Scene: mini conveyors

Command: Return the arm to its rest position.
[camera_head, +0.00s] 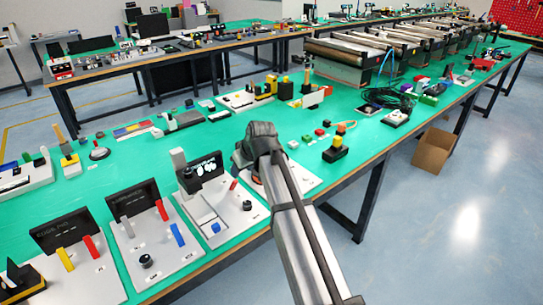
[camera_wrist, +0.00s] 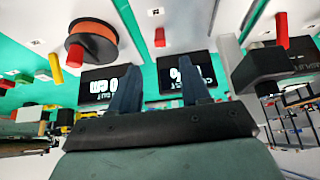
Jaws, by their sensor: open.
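In the head view my arm reaches from the bottom edge up over the table's front edge and bends above a white board. The gripper itself is hidden behind the arm there. In the wrist view my gripper (camera_wrist: 158,72) shows two dark fingers apart, with nothing between them. Past the fingers the view is upside down, with two black displays (camera_wrist: 186,76) behind them and an orange spool-like disc (camera_wrist: 92,42) at the upper left. I see no contact between the fingers and any object.
White boards (camera_head: 147,238) with displays, coloured levers and knobs line the green table (camera_head: 105,168) left of my arm. A yellow-black block (camera_head: 335,150) and small cubes lie to the right. Conveyors (camera_head: 345,52) stand farther back. A cardboard box (camera_head: 434,150) sits on the floor at right.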

